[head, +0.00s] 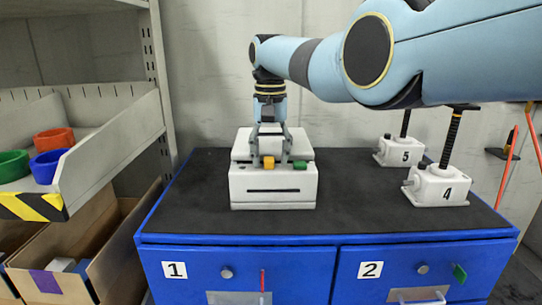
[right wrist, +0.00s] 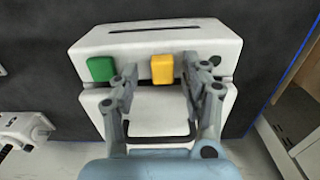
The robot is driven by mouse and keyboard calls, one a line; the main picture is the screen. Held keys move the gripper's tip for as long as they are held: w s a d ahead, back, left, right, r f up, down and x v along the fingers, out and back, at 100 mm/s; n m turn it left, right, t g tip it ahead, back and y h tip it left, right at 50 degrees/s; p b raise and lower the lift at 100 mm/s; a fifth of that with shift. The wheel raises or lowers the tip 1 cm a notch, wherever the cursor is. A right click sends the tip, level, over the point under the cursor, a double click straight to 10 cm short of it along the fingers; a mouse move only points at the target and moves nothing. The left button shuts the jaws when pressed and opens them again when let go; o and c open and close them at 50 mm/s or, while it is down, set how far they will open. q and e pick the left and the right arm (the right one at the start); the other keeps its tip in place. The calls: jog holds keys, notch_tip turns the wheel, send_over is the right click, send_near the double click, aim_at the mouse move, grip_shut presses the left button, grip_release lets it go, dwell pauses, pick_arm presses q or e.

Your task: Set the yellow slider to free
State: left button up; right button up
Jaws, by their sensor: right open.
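A white box (head: 273,187) stands on the dark top of the blue cabinet, with a slot in its front face. The yellow slider (head: 269,162) is on its front upper edge, left of the green slider (head: 300,165). In the right wrist view the yellow slider (right wrist: 162,69) is right of the green one (right wrist: 101,69). My right gripper (head: 270,157) reaches down over the box, open. Its fingers (right wrist: 159,68) stand on either side of the yellow slider, with gaps visible; the left finger is between the two sliders. My left gripper is not in view.
White screw jacks marked 4 (head: 437,187) and 5 (head: 399,152) stand on the right of the blue cabinet (head: 325,240). A shelf tray (head: 110,140) with coloured rings is at the left. The dark top in front of the box is clear.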

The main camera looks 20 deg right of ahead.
aim_at(272, 159)
notch_tip(272, 159, up, 12)
jog(key=shift+d+f, duration=0.15)
jog(key=shift+f, duration=0.1)
